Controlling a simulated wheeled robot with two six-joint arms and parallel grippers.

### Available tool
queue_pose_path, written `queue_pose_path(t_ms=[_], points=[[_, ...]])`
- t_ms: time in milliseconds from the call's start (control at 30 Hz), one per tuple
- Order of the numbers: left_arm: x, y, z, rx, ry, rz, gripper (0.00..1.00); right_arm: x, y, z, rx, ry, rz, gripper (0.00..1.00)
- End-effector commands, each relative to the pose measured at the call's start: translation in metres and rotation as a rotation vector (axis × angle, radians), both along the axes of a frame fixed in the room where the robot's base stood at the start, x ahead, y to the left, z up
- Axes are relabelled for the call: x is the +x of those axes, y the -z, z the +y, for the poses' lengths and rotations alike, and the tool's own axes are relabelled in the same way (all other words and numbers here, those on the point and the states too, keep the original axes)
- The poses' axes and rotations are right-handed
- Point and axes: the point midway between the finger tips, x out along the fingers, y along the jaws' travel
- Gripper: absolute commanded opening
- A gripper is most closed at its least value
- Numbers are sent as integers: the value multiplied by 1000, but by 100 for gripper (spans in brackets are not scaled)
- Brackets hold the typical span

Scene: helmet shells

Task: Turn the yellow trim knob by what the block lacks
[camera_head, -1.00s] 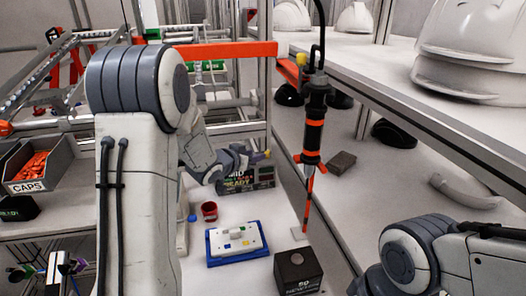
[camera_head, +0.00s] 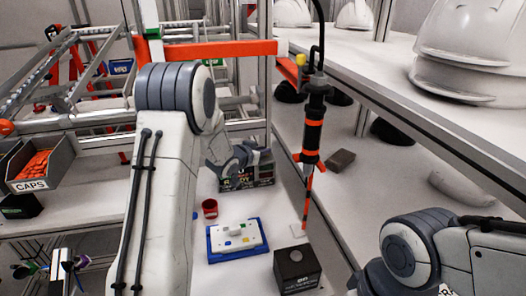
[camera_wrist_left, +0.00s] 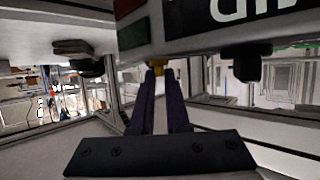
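The yellow trim knob (camera_wrist_left: 158,67) shows in the left wrist view, low on the front of a labelled unit (camera_wrist_left: 185,32). The two dark fingers of my left gripper (camera_wrist_left: 159,78) reach up to it, one on each side. They are close together, and whether they press on the knob is unclear. In the head view my left gripper (camera_head: 254,152) is at the top of the dark display unit (camera_head: 250,183); the knob is not distinguishable there. A dark block (camera_head: 297,268) with a round top spot and small, unreadable lettering stands nearer. My right gripper is out of view.
A white plate with coloured squares (camera_head: 236,236) lies in a blue tray (camera_head: 213,259). A red cup (camera_head: 210,209) stands behind it. An orange-and-black driver (camera_head: 313,130) hangs at centre. A caps bin (camera_head: 40,168) is left; helmet shells (camera_head: 470,50) fill the right shelf.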

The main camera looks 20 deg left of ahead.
Motion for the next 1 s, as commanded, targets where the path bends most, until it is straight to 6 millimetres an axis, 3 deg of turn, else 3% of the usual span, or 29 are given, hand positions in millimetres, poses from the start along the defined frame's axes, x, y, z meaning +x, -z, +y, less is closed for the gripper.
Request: queue_pose_path(t_ms=[167,600,1000], points=[[1,-4,2,2,25,-1,0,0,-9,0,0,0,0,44],[4,-7,9,1,325,-4,0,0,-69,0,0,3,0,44],[4,-2,9,0,402,-5,0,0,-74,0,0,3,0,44]])
